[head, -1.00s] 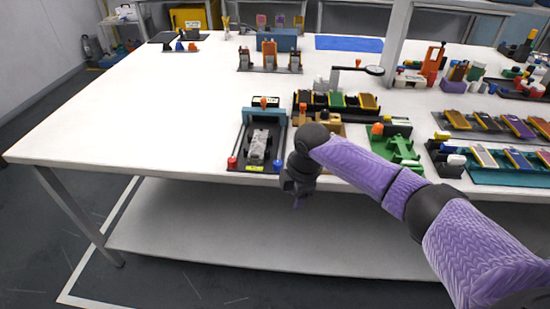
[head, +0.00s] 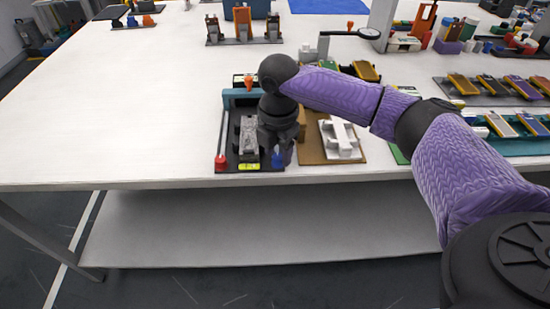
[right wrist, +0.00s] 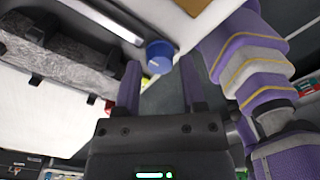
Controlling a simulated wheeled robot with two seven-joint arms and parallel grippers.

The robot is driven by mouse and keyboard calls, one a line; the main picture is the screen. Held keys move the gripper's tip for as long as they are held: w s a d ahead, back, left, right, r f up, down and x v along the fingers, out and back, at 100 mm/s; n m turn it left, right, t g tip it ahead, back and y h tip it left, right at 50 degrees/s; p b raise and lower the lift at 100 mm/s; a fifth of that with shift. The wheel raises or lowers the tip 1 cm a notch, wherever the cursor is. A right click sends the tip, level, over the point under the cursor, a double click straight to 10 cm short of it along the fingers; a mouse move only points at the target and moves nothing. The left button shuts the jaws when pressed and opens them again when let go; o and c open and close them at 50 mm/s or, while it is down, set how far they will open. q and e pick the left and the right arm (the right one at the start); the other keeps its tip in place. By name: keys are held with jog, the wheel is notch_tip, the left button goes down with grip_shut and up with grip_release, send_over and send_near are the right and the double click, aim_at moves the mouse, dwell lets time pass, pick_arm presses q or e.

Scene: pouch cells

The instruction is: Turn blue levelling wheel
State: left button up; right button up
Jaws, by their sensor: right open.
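The blue levelling wheel (head: 278,160) is at the front right corner of a dark fixture (head: 233,150) near the table's front edge. My right gripper (head: 276,150) is over that corner and partly hides it. In the right wrist view, the blue wheel (right wrist: 160,57) appears between the two finger tips. My right gripper (right wrist: 161,68) is open there, with nothing in its jaws; I cannot tell whether a finger touches the wheel. A red wheel (head: 221,162) is at the fixture's front left corner, with a yellow-green level (head: 249,167) between the wheels. My left gripper is not in view.
A grey block (head: 248,135) lies on the fixture. A brown board with a white part (head: 341,138) stands close to the right of my gripper. Racks of coloured cells (head: 495,87) are farther right. The table (head: 120,120) is clear on the left.

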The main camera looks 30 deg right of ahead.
jog(key=shift+f, duration=0.6)
grip_shut()
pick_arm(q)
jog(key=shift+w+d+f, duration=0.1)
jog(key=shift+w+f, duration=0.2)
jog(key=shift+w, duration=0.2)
pick_arm(e)
jog(key=shift+r, duration=0.1)
